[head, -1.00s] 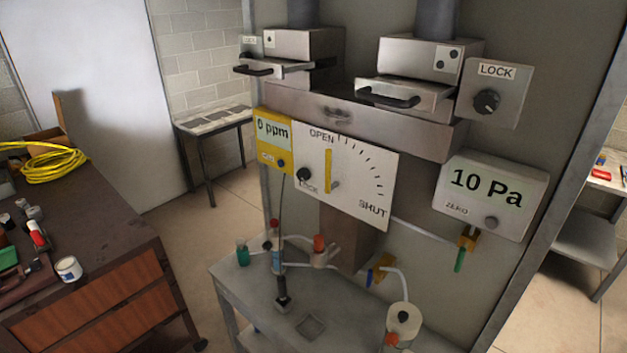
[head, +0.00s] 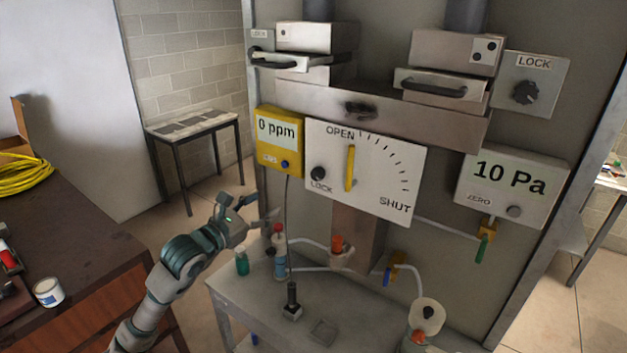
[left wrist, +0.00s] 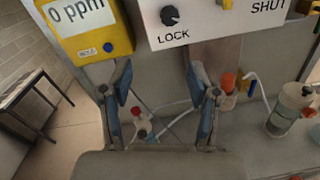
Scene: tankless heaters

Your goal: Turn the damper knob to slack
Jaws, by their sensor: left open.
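The damper panel (head: 390,170) is a white plate marked OPEN, SHUT and LOCK, with an arc of tick marks. Its yellow lever (head: 349,168) stands upright near OPEN. The small black knob (head: 318,173) sits above the word LOCK at the panel's lower left; it also shows at the top of the left wrist view (left wrist: 170,15). My left gripper (head: 268,213) is open and empty, below and left of the panel, apart from the knob. In the left wrist view its two fingers (left wrist: 162,95) are spread below the knob. My right gripper is out of view.
A yellow 0 ppm meter (head: 279,143) is left of the panel, with a cable hanging down. A 10 Pa gauge (head: 512,188) and another LOCK knob (head: 525,92) are at right. Bottles and tubes stand on the grey bench (head: 255,300) below. A wooden cabinet (head: 90,250) is at left.

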